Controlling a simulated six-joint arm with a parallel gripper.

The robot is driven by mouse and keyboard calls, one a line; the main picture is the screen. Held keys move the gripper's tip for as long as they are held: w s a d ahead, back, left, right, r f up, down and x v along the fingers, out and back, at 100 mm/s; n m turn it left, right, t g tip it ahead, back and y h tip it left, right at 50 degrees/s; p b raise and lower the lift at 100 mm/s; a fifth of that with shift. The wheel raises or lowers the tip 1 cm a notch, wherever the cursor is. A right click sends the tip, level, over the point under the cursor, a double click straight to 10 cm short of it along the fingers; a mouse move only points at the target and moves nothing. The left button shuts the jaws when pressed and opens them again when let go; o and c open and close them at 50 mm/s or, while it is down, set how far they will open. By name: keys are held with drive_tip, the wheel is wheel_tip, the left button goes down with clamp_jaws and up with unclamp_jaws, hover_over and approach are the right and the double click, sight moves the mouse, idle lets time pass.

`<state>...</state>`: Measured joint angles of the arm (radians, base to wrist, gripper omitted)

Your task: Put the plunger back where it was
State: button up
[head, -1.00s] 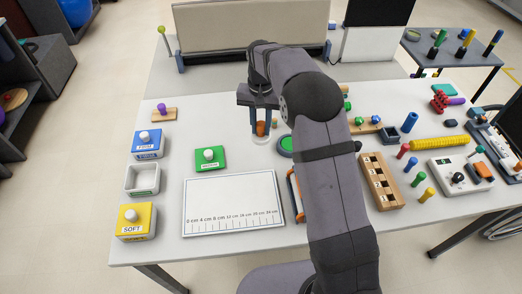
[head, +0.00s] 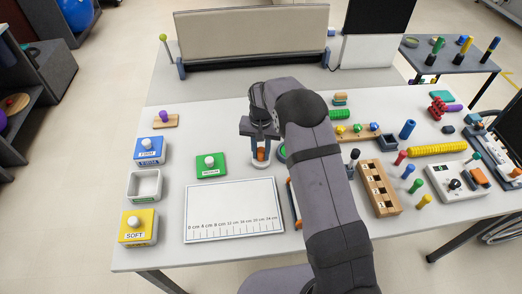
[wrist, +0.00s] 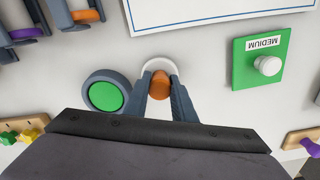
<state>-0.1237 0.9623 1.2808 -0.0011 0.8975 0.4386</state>
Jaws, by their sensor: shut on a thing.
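My gripper (wrist: 160,88) is shut on an orange knob, which I take to be the plunger's handle (wrist: 159,85). A round white rim (wrist: 160,64) shows beyond the knob in the wrist view, partly hidden by the fingers. I cannot tell whether it touches the table. In the head view, the gripper (head: 261,150) and the orange knob (head: 262,154) are between the green MEDIUM block (head: 211,165) and a round green button, which the arm partly covers. In the wrist view, the green button (wrist: 106,96) is just left of the fingers.
The white ruler board (head: 235,208) lies nearer, below the gripper. At left are the blue FIRM block (head: 149,151), an open grey tray (head: 145,185) and the yellow SOFT block (head: 138,227). A wooden block with holes (head: 379,187) and several pegs stand right of my arm.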

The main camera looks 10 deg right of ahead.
sight(261, 150)
drive_tip(key=shift+f, duration=0.15)
drive_tip(key=o, duration=1)
drive_tip(key=shift+c, duration=0.2)
wheel_tip(261, 150, up, 12)
drive_tip(key=b, duration=0.3)
drive_tip(key=s+d+f+n, duration=0.1)
drive_tip(key=s+d, duration=0.2)
drive_tip(key=s, duration=1.2)
drive_tip(key=s+d+f+n, duration=0.2)
drive_tip(key=s+d, duration=0.1)
drive_tip(key=s, duration=1.2)
drive_tip(key=shift+d+n, duration=0.2)
drive_tip(key=shift+n, duration=0.1)
